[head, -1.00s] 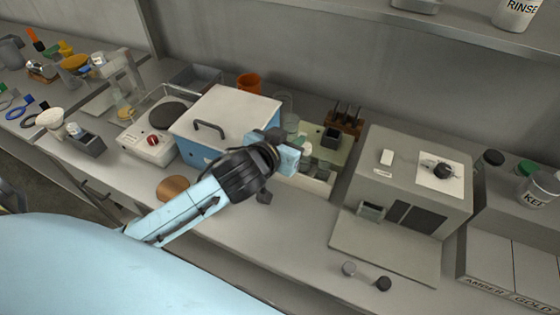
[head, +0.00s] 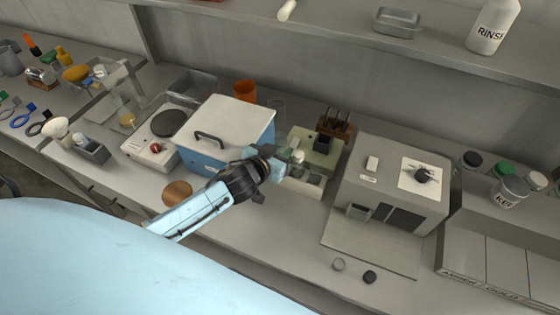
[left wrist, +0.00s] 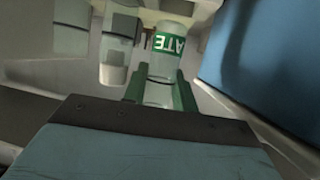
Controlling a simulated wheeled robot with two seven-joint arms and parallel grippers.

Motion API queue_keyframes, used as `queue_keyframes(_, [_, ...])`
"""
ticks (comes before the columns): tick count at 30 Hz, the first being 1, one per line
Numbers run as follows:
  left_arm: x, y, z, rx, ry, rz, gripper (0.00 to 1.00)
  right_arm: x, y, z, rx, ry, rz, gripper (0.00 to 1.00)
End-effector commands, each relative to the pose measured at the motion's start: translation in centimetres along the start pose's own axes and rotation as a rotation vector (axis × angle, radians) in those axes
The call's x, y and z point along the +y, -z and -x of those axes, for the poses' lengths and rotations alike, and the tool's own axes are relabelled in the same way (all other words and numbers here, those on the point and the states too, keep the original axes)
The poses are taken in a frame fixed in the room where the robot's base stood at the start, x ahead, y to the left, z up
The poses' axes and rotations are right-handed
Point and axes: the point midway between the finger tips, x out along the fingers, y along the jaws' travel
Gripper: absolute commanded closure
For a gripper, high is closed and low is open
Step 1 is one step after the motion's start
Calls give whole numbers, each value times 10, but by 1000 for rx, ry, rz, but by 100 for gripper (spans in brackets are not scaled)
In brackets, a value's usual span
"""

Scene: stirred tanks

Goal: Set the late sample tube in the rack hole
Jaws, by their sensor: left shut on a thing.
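The late sample tube (left wrist: 166,62) is clear with a green label reading "ATE" in the left wrist view, its first letter out of sight. My left gripper (head: 281,167) is shut on it; green fingers (left wrist: 160,92) lie on either side of the tube in the left wrist view. In the head view the gripper is over the left end of a pale rack-like holder (head: 302,187), beside the blue box. The gripper hides part of this holder, and I cannot tell which hole is below the tube. Another clear tube (left wrist: 116,50) with white contents stands left of the held one.
A blue box with a white lid (head: 228,122) stands close on the left. A grey machine (head: 392,180) stands to the right. A green-grey box (head: 318,147) and a brown rack (head: 339,122) stand behind.

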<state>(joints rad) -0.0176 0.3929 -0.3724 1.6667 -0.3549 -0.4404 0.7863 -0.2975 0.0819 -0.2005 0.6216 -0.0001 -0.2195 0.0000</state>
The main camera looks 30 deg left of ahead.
Motion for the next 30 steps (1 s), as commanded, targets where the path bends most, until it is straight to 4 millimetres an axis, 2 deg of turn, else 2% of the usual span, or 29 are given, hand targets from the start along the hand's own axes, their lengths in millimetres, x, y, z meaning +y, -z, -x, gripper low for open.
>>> queue_keyframes(6, [0,-28,-12,-2,0,2,96,0,-2,-6,-1,0,-1,47])
queue_keyframes(9, [0,-35,-14,-1,0,0,96,0,-2,-7,-2,0,-1,47])
queue_keyframes(17, [0,-35,-14,1,-1,0,96,-1,-3,-7,-4,1,-1,47])
queue_keyframes(30, [0,-46,-19,1,-1,0,96,-4,-5,-16,-5,4,-3,47])
